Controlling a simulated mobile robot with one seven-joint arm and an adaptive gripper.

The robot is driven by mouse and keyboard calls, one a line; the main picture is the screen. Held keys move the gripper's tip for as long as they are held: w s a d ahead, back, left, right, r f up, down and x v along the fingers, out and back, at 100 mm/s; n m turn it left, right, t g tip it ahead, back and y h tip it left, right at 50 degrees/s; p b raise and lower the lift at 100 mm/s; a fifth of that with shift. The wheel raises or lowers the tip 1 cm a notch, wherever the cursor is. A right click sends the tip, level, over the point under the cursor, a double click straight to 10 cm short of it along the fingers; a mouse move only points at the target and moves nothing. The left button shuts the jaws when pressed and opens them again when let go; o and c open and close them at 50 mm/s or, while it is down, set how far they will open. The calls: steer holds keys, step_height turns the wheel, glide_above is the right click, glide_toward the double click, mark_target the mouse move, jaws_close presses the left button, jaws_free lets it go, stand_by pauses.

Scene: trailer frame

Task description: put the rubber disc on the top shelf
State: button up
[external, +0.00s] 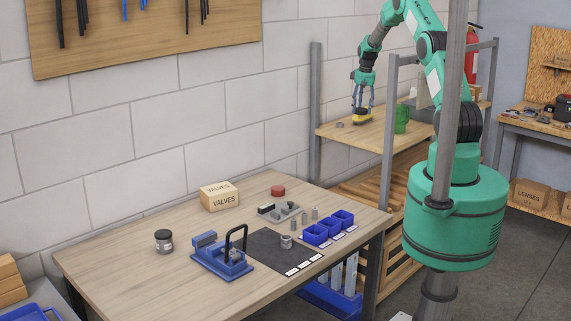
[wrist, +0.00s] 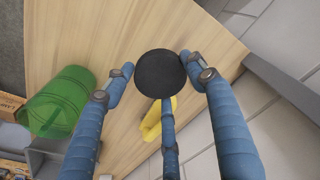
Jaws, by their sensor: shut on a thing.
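The rubber disc (wrist: 160,73) is black and round in the wrist view. My gripper (wrist: 160,80) has its blue fingers closed around the disc's edge. In the external view my gripper (external: 362,108) points down, low over the wooden top shelf (external: 335,132); the disc is too small to make out clearly there. The shelf's wood (wrist: 125,35) lies behind the disc in the wrist view. I cannot tell whether the disc touches anything beneath it.
A yellow item (wrist: 152,125) lies on the shelf, partly hidden by a finger and close to the disc. Grey posts (external: 389,140) rise at the shelf's corners.

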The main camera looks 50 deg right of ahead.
steer(key=shift+s+d, duration=0.4)
steer(key=shift+d, duration=0.1)
steer(key=p, duration=0.1)
glide_above(362, 133)
steer(key=shift+f, duration=3.1)
steer(key=shift+f+p, duration=0.35)
steer(key=shift+f, duration=1.5)
steer(key=shift+f, duration=0.1)
steer(key=o, duration=1.2)
